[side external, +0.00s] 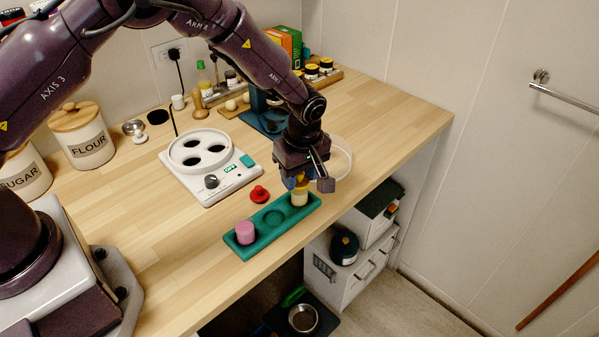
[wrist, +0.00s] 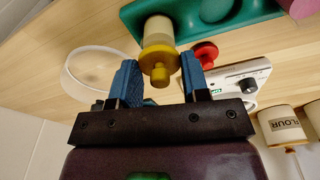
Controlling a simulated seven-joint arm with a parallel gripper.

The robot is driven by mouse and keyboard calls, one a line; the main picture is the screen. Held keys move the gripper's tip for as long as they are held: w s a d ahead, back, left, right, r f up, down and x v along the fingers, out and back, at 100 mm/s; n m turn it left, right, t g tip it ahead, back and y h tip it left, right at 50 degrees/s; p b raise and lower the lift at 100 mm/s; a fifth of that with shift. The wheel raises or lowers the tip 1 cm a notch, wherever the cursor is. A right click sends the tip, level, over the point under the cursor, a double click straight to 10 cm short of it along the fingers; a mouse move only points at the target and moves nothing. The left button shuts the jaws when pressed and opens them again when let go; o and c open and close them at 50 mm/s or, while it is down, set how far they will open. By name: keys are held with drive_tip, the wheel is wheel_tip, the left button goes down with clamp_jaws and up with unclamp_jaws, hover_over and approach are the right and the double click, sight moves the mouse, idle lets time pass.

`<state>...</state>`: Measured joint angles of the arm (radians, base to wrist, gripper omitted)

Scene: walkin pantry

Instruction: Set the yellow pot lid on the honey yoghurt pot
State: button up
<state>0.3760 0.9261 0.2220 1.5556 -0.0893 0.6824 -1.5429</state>
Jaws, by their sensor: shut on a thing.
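The yellow pot lid (wrist: 159,62), a disc with a knob, is between the blue finger pads of my gripper (wrist: 159,73), which is shut on it. In the side view my gripper (side external: 299,181) points down over the right end of the teal tray (side external: 264,234). The pale yellow honey yoghurt pot (side external: 299,198) stands upright in that end hollow. In the wrist view the lid is lined up over the pot (wrist: 158,30) and looks touching or nearly so; I cannot tell if a thin gap remains. My fingers partly hide the lid in the side view.
A pink pot (side external: 245,232) stands in the tray's left hollow; the middle hollow is empty. A red lid (side external: 259,194) lies behind the tray. A white appliance (side external: 209,162) stands at the left, and a clear round dish (side external: 338,160) lies behind my gripper.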

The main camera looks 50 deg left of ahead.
drive_tip(key=shift+f, duration=0.35)
idle(0.4)
drive_tip(key=o, duration=1.4)
drive_tip(key=shift+o, duration=0.2)
drive_tip(key=shift+r, duration=0.1)
drive_tip(key=shift+r, duration=3.4)
